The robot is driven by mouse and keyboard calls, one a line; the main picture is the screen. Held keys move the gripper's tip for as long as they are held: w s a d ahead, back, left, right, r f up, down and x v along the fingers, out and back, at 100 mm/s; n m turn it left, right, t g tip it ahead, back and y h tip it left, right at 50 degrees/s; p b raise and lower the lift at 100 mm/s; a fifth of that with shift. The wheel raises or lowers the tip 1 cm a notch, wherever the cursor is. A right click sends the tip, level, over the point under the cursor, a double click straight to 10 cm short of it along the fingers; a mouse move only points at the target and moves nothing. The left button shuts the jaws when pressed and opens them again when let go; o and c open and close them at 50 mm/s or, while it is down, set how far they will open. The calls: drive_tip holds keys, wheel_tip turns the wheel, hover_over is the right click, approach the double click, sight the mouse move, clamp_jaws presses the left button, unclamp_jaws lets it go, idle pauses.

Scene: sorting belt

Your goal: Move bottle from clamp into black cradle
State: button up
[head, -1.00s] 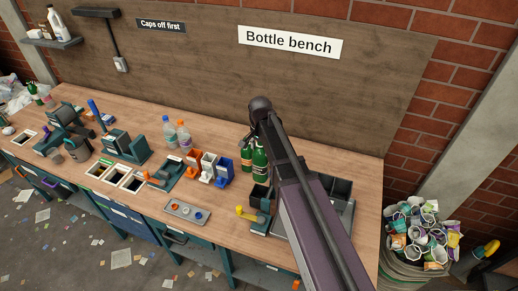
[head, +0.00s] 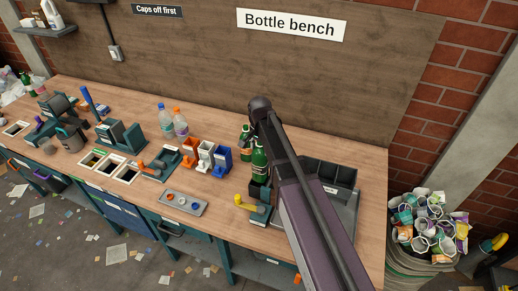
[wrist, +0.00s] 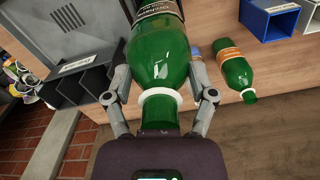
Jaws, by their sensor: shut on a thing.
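My gripper (wrist: 167,100) is shut on a green bottle (wrist: 165,62), around its shoulder and neck in the wrist view. The bottle has a white neck ring and a dark label; its far end runs out of the top of the picture. In the head view the bottle (head: 259,160) looks upright beside my arm, above a dark block (head: 258,191). The clamp with a yellow lever (head: 243,202) is just in front of that. I cannot tell whether the dark block is the black cradle, or whether the bottle touches it. My arm hides the gripper in the head view.
A second green bottle with an orange label (wrist: 235,72) stands close by. Orange (head: 189,152), white (head: 206,156) and blue (head: 221,160) holders are to the left. Dark bins (head: 330,178) lie right of my arm. A grey tray (head: 183,203) is near the front edge.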

drive_tip(key=shift+f+b, duration=3.8)
drive_tip(key=shift+f, duration=0.3)
drive_tip(key=shift+f+b, duration=0.65)
drive_tip(key=o, duration=1.2)
drive_tip(key=shift+o, duration=0.2)
drive_tip(key=shift+r, duration=0.15)
